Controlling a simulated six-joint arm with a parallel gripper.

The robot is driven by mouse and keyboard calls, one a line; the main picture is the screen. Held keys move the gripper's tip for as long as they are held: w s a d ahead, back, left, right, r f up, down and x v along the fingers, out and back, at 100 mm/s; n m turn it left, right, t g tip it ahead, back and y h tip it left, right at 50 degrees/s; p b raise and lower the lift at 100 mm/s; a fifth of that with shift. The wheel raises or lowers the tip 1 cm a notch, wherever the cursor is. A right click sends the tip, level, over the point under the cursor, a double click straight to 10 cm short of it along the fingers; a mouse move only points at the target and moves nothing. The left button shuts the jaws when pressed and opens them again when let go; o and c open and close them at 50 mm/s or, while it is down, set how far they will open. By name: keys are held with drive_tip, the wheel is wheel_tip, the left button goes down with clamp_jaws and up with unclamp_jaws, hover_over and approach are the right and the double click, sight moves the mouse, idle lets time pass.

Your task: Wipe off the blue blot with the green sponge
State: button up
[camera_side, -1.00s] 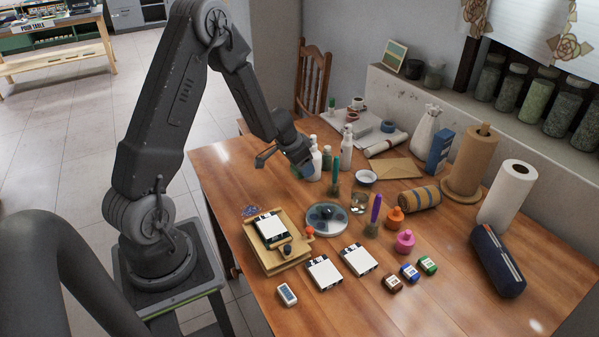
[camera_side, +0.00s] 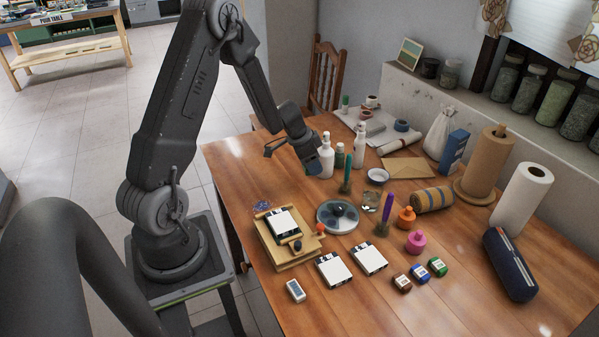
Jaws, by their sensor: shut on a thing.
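The blue blot (camera_side: 262,206) is a small scribbled patch on the wooden table, at the left edge behind the wooden stand. My gripper (camera_side: 318,167) points down over the back left part of the table, in front of a white spray bottle. It is behind and to the right of the blot, well apart from it. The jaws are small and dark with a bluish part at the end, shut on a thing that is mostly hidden. I see no green sponge lying clear on the table.
The wooden stand (camera_side: 294,257) and a round grey dish (camera_side: 338,229) are near the blot. White bottles (camera_side: 360,150), a green-handled brush (camera_side: 347,177) and a purple-handled brush (camera_side: 386,212) stand upright.

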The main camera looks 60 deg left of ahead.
drive_tip(key=s+m+g+h, duration=0.25)
drive_tip(key=s+m, duration=0.25)
drive_tip(key=m, duration=0.3)
drive_tip(key=m+g, duration=0.2)
drive_tip(key=m, duration=0.5)
hover_over(277, 204)
drive_tip(key=a, duration=0.1)
drive_tip(key=shift+h, duration=0.45)
drive_tip(key=shift+s+a+f, duration=0.1)
drive_tip(key=shift+f, duration=1.45)
drive_tip(key=shift+s+a+f, duration=0.1)
drive_tip(key=shift+f, duration=1.45)
wheel_tip(277, 204, down, 2)
drive_tip(key=shift+f, duration=0.1)
drive_tip(key=shift+s, duration=0.75)
drive_tip(key=shift+c, duration=0.3)
drive_tip(key=shift+s, duration=2.65)
drive_tip(key=shift+w, duration=3.4)
drive_tip(key=shift+w+r, duration=0.15)
drive_tip(key=shift+r, duration=0.1)
wheel_tip(277, 204, up, 8)
drive_tip(key=shift+f, duration=0.1)
